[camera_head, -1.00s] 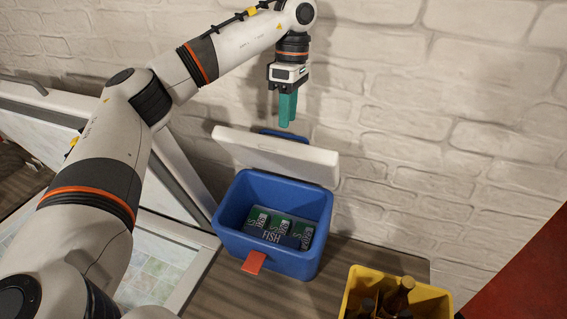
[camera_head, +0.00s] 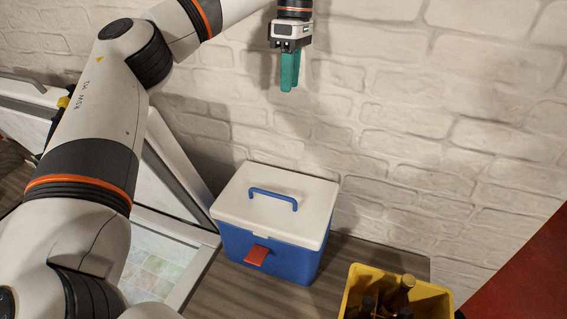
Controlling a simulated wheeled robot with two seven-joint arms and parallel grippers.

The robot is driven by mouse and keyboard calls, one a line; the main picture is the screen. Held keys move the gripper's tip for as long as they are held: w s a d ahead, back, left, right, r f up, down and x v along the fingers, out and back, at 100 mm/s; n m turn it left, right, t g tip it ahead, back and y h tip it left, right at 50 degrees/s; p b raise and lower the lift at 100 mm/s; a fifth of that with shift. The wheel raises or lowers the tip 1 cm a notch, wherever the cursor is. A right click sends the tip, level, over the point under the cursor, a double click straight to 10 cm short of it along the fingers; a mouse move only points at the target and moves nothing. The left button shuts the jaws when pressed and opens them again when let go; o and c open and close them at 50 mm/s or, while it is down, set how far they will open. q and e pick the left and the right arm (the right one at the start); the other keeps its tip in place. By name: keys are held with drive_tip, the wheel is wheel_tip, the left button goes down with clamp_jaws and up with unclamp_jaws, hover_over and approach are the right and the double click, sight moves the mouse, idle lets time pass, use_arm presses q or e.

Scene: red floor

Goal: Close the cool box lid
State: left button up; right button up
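The cool box (camera_head: 272,258) is blue with a red latch tab on its front and stands on the wooden surface by the brick wall. Its white lid (camera_head: 312,205), with a blue handle, lies flat over the top, and the inside is hidden. My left gripper (camera_head: 288,88) hangs above and behind the box, pointing down, apart from the lid. Its two green fingers are close together with nothing visible between them; they look shut. My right gripper is not in view.
A yellow crate (camera_head: 440,299) with brown bottles (camera_head: 400,292) stands right of the box at the bottom edge. A pale-framed glass lid or window (camera_head: 183,180) leans at the left. The white brick wall (camera_head: 450,120) is close behind.

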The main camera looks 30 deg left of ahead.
use_arm(q)
drive_tip(key=shift+w+a+r, duration=0.1)
drive_tip(key=shift+w+r, duration=0.15)
drive_tip(key=shift+r, duration=1)
drive_tip(key=shift+w+r, duration=0.2)
drive_tip(key=shift+r, duration=1)
drive_tip(key=shift+f, duration=0.1)
